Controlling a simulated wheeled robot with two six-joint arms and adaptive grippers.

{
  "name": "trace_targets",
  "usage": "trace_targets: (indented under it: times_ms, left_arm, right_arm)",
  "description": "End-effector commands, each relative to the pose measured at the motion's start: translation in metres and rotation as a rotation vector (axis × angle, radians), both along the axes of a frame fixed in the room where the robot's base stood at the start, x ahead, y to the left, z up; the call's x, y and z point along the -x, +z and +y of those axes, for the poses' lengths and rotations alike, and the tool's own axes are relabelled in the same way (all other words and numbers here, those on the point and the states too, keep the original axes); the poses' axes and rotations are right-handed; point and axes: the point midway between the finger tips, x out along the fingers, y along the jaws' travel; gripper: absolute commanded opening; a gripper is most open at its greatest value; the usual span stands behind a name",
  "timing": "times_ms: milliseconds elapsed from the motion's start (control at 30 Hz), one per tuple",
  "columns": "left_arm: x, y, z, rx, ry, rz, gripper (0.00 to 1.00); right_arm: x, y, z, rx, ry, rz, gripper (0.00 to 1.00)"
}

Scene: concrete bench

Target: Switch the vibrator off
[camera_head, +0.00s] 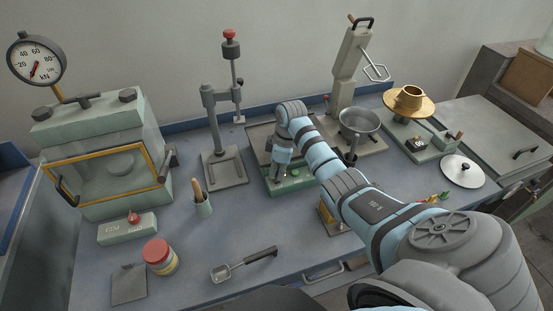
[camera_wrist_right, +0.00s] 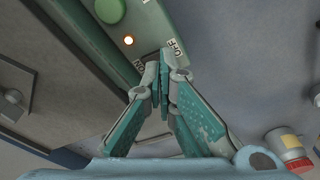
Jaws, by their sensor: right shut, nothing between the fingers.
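The vibrator (camera_head: 292,184) is a low green unit near the middle of the bench. A second small label is partly hidden by my fingers. My right gripper (camera_wrist_right: 166,72) is shut and empty, pointing at the panel beside the labels. It also shows over the unit in the head view (camera_head: 280,170). The fingertips cover the switch area, and I cannot tell whether they touch it. My left gripper is not in view.
A small control box with a red knob (camera_head: 133,219), a red-lidded jar (camera_head: 158,252), a scoop (camera_head: 228,269) and a cup with a tool (camera_head: 203,206) are to the left. A metal stand (camera_head: 225,170) and a steel bowl (camera_head: 361,124) are close by.

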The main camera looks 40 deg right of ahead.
Motion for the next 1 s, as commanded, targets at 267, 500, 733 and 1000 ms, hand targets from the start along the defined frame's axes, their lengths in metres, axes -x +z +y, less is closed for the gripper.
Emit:
trace_targets:
  times_ms: [267, 500, 733, 1000]
  left_arm:
    - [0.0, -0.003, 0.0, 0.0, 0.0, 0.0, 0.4]
    - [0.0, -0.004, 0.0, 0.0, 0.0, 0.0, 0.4]
    - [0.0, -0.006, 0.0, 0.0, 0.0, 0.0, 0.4]
    - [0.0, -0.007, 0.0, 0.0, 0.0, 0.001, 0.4]
  right_arm:
    - [0.0, -0.005, 0.0, 0.0, 0.0, 0.0, 0.0]
    - [0.0, -0.008, 0.0, 0.0, 0.0, 0.001, 0.0]
    - [0.0, -0.012, 0.0, 0.0, 0.0, 0.001, 0.0]
    - [0.0, -0.014, 0.0, 0.0, 0.0, 0.001, 0.0]
